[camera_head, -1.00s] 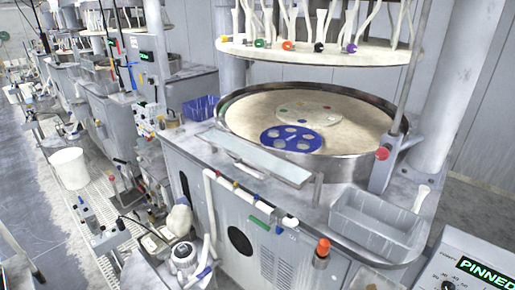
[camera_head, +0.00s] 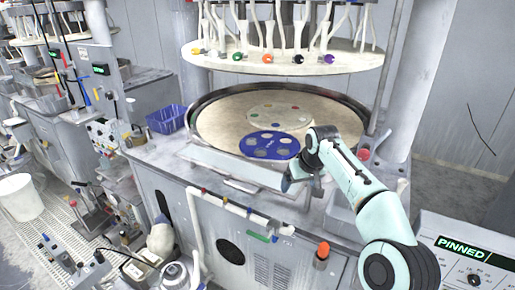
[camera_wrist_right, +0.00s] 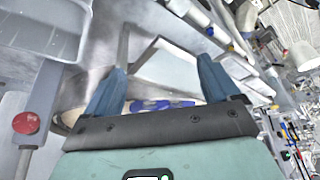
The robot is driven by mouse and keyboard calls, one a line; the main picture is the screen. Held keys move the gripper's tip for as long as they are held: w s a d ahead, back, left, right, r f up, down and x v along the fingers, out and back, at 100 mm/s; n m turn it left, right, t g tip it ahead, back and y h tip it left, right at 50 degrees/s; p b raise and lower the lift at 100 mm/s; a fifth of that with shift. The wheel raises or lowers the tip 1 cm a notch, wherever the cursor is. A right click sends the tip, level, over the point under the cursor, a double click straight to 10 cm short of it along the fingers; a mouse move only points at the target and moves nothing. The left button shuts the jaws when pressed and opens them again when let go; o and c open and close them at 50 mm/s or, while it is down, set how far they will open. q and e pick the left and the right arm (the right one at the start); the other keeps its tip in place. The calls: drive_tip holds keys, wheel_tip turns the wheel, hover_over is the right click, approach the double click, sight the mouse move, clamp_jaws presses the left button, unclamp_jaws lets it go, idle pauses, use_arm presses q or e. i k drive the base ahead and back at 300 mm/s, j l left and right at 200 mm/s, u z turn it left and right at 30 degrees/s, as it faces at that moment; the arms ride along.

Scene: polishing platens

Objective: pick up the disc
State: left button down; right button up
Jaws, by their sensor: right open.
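A blue disc (camera_head: 272,146) with several round holes lies flat on the tan platen (camera_head: 217,122), near its front edge. A cream disc (camera_head: 280,117) with coloured spots lies just behind it. My right gripper (camera_head: 297,184) is open and empty in front of the platen rim, near the right end of a pale shelf. It is apart from the blue disc. In the right wrist view, the two blue fingers (camera_wrist_right: 161,78) are spread, and part of the blue disc (camera_wrist_right: 160,104) shows beyond the gripper's dark edge, mostly hidden. My left gripper is out of view.
A raised metal rim (camera_head: 196,103) surrounds the platen. An upper plate (camera_head: 285,62) with hoses and coloured knobs hangs above. The pale shelf (camera_head: 230,166) runs along the front. A red knob (camera_head: 364,155) stands at right, and a blue bin (camera_head: 166,119) at left.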

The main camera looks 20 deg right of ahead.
sight(260, 151)
drive_tip(key=i, duration=1.05)
